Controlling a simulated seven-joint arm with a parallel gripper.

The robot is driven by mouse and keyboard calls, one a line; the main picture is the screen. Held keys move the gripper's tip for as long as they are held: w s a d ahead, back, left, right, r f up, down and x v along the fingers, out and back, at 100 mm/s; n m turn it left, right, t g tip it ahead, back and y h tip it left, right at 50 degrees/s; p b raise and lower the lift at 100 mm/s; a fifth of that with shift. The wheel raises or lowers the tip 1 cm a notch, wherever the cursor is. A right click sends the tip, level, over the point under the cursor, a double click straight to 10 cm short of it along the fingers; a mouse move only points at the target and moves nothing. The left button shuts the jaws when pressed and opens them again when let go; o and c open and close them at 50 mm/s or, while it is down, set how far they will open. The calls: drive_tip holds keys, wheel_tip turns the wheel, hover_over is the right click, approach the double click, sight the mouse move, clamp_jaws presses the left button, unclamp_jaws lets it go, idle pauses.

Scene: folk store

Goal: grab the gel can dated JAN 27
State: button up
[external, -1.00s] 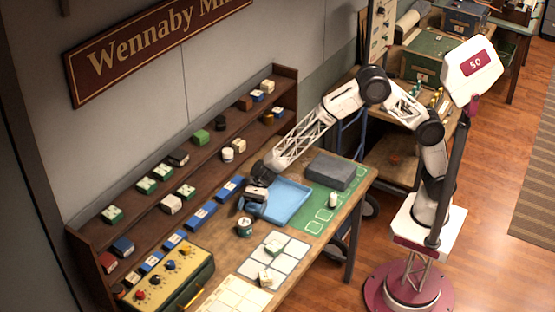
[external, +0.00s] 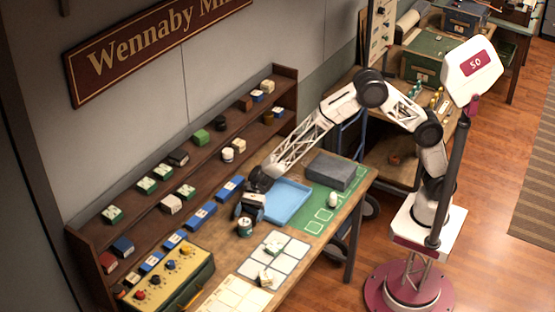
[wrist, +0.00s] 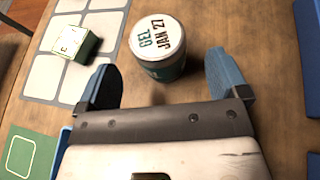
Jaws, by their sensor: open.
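A round can with a white lid reading "GEL JAN 27" and a dark green side (wrist: 165,62) stands upright on the wooden table. It also shows in the external view (external: 245,227), in front of the blue tray's left end. My gripper (external: 249,214) is low over the table beside the can. In the wrist view its two blue fingers (wrist: 165,72) are spread wide, one to each side of the can's near part. The can's far part lies beyond the fingertips. No contact between fingers and can is visible.
A blue tray (external: 306,187) and a dark grey box (external: 333,170) lie right of my gripper. A white-green box (wrist: 74,43) sits on a card grid (wrist: 108,30) near the can. Blue blocks (external: 200,215) line the shelf side. A yellow knob panel (external: 172,280) stands at the front left.

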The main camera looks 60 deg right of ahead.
sight(242, 231)
drive_tip(key=shift+x, duration=2.65)
drive_tip(key=c, duration=1.1)
drive_tip(key=shift+r, duration=0.2)
wheel_tip(242, 231, up, 18)
drive_tip(key=shift+f, duration=0.15)
